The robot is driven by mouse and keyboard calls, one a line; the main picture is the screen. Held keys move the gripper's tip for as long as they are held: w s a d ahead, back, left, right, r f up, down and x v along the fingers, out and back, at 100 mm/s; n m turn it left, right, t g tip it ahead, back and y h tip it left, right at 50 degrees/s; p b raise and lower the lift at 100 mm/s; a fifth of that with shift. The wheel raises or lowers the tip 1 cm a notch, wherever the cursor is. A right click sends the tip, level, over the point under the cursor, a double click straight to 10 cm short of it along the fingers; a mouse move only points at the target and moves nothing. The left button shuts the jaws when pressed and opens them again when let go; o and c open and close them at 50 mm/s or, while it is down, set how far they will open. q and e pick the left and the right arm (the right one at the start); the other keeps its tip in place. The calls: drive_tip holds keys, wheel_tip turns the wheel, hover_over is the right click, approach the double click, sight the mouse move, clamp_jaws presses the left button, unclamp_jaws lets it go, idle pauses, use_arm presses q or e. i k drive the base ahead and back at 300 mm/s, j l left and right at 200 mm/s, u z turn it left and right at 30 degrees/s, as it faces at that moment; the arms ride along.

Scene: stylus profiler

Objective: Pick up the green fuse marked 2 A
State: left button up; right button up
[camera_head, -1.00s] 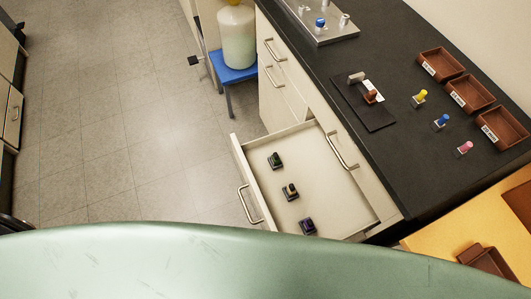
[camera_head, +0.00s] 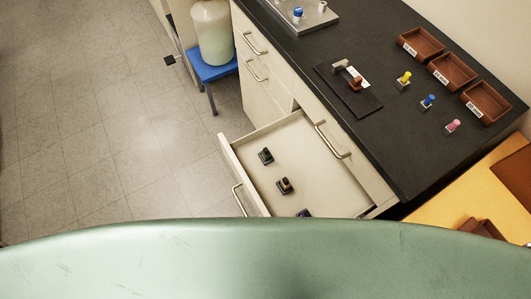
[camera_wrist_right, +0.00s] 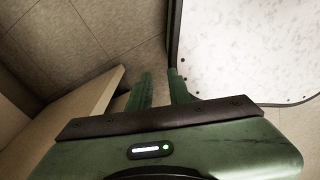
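The green fuse (camera_head: 265,155) stands in the open drawer (camera_head: 325,165), nearest its far left corner in the head view. Its marking is too small to read. A dark fuse with a yellowish-brown top (camera_head: 285,185) and a dark purple-blue fuse (camera_head: 304,213) are in the same drawer; the latter is partly hidden by my green body. My right gripper (camera_wrist_right: 160,72) shows in the right wrist view with its fingers apart and nothing between them, over the floor. No fuse shows in that view. My left gripper is not in view.
On the black counter (camera_head: 385,120) are brown trays (camera_head: 452,71), yellow (camera_head: 404,79), blue (camera_head: 428,102) and pink (camera_head: 453,125) pieces, and a dark plate (camera_head: 345,97). A blue stool (camera_head: 212,70) holds a large jar (camera_head: 213,35). The floor left of the drawer is clear.

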sight(266, 154)
drive_tip(key=k+j+z, duration=0.1)
drive_tip(key=j+z, duration=0.15)
drive_tip(key=j, duration=0.15)
drive_tip(key=k+j+z, duration=0.25)
drive_tip(key=j, duration=0.15)
drive_tip(key=k+j+z, duration=0.1)
drive_tip(key=j+z, duration=0.2)
drive_tip(key=j, duration=0.1)
